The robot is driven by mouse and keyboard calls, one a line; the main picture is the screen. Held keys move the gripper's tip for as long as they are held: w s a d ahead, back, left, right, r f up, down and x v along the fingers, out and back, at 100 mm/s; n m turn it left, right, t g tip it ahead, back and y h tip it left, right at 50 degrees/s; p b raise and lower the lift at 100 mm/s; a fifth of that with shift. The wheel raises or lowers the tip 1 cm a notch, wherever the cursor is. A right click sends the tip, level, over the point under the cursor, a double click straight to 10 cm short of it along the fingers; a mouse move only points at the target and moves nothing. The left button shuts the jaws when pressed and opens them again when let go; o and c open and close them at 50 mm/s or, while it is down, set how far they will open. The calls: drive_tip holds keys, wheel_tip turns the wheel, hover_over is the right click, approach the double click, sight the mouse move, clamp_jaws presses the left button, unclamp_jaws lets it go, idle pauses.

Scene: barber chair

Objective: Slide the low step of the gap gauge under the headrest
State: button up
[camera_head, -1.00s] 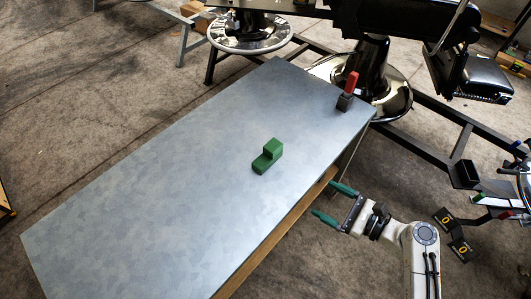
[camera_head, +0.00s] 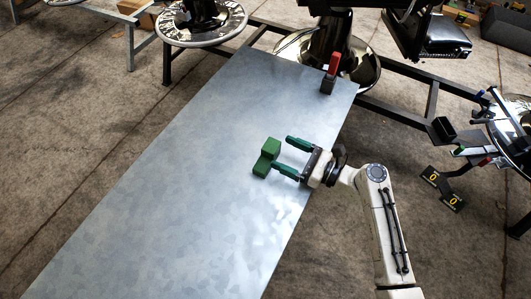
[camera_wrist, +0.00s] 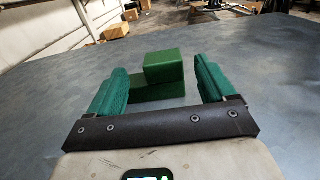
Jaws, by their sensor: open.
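The green stepped gap gauge (camera_head: 266,157) lies on the grey metal table (camera_head: 190,160). In the wrist view the gauge (camera_wrist: 165,72) sits ahead of my gripper, between the lines of its two fingers, with its taller block to the right and its low step to the left. My gripper (camera_head: 280,156) is open and empty, its green fingertips just right of the gauge. In the wrist view my gripper (camera_wrist: 160,85) spans wider than the gauge. I cannot tell whether a fingertip touches it. I cannot clearly make out a headrest.
A red and dark clamp-like object (camera_head: 331,75) stands at the table's far right corner. Black chairs (camera_head: 437,35) on shiny round bases (camera_head: 205,25) stand beyond the table. The table's left and near parts are clear.

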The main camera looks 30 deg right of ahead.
sight(266, 142)
drive_tip(key=x, duration=0.7)
drive_tip(key=shift+w+f, duration=0.15)
drive_tip(key=shift+w, duration=0.05)
drive_tip(key=c, duration=1.1)
